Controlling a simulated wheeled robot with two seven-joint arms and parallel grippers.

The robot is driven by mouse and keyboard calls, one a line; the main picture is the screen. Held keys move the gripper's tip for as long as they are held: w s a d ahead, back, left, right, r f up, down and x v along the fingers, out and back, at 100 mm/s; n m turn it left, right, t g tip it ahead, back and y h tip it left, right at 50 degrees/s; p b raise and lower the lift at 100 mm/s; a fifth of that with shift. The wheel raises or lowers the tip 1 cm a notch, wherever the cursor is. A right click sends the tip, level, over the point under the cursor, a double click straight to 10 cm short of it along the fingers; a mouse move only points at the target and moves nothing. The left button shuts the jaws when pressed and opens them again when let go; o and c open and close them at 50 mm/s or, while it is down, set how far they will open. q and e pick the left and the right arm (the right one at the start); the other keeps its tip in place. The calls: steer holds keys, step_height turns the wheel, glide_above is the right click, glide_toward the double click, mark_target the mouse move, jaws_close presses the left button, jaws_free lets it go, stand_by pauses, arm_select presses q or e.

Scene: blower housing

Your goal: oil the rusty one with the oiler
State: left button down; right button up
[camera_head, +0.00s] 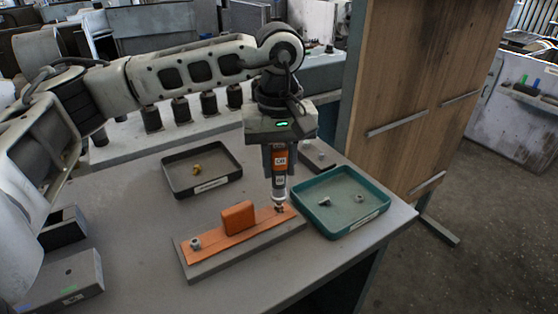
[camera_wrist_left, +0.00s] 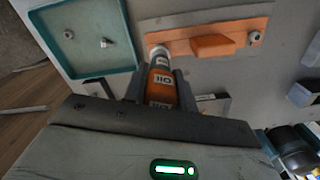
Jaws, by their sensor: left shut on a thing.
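My left gripper (camera_head: 280,158) is shut on the oiler (camera_head: 279,178), an orange and grey bottle marked "Oil" that also shows in the wrist view (camera_wrist_left: 161,82). It holds the oiler upright, nozzle down, over the right end of an orange plate (camera_head: 262,221) on a grey base. A small dark brownish fastener (camera_head: 279,207) sits under the nozzle; I cannot tell whether they touch. A light grey fastener (camera_head: 195,243) sits at the plate's left end and also shows in the wrist view (camera_wrist_left: 254,37). My right gripper is not in view.
An orange block (camera_head: 238,217) stands mid-plate. A teal tray (camera_head: 382,207) with a bolt (camera_head: 324,202) and a nut (camera_head: 359,198) lies close right. A black tray (camera_head: 177,193) holds a brass-coloured piece (camera_head: 197,169). Grey boxes (camera_head: 68,281) stand at left. The front table is clear.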

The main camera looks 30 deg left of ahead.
arm_select(q)
steer(key=shift+r+p, duration=2.1)
steer(key=shift+r, duration=1.4)
